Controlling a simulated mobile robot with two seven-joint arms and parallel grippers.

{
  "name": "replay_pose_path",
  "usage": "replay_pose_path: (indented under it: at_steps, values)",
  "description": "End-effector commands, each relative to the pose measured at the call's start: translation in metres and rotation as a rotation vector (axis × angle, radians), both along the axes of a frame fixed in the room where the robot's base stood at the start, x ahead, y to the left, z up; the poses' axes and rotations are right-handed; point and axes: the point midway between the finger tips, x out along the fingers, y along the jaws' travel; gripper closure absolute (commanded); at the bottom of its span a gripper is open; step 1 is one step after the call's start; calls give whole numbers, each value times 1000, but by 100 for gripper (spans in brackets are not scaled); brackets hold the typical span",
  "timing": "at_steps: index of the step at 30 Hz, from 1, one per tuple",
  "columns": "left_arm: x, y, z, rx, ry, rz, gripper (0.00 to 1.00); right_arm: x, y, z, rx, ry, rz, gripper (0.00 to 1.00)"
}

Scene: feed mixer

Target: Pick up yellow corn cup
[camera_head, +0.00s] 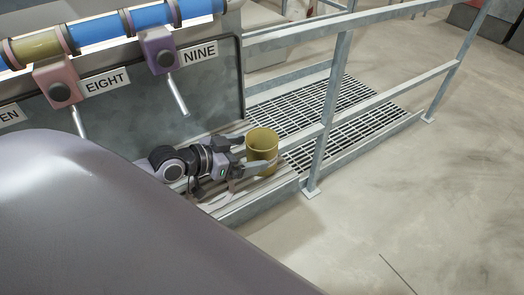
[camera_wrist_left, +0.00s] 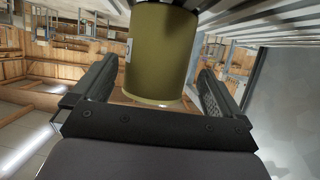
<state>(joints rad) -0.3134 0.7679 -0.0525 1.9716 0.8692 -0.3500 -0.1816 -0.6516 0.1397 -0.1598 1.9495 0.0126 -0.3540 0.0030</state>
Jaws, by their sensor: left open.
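The yellow corn cup (camera_head: 262,146) stands upright on a slatted ledge below the metal panel in the head view. My left gripper (camera_head: 254,157) is open, with its fingers reaching to either side of the cup. In the left wrist view the cup (camera_wrist_left: 160,52) sits between the two open fingers of the left gripper (camera_wrist_left: 158,90). A gap shows between the cup and each finger, and I cannot tell whether either touches. My right gripper is not in view.
A metal railing post (camera_head: 332,110) rises just right of the cup, beside a grated platform (camera_head: 345,112). Dispensers labelled EIGHT (camera_head: 62,92) and NINE (camera_head: 162,55) with levers hang on the panel (camera_head: 215,85) above my left arm. The concrete floor (camera_head: 420,200) at right is clear.

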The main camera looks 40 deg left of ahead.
Motion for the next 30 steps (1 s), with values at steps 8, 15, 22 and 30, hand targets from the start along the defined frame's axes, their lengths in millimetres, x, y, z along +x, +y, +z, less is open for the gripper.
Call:
replay_pose_path:
  at_steps: [8,15,22,30]
  values:
    - [27,-14,-7,-2,-3,1,0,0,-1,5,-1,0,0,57]
    - [41,-20,-14,1,-1,1,0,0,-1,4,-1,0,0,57]
    - [42,-20,-15,2,-1,0,0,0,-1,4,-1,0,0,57]
    - [42,-20,-14,2,-2,0,42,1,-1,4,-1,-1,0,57]
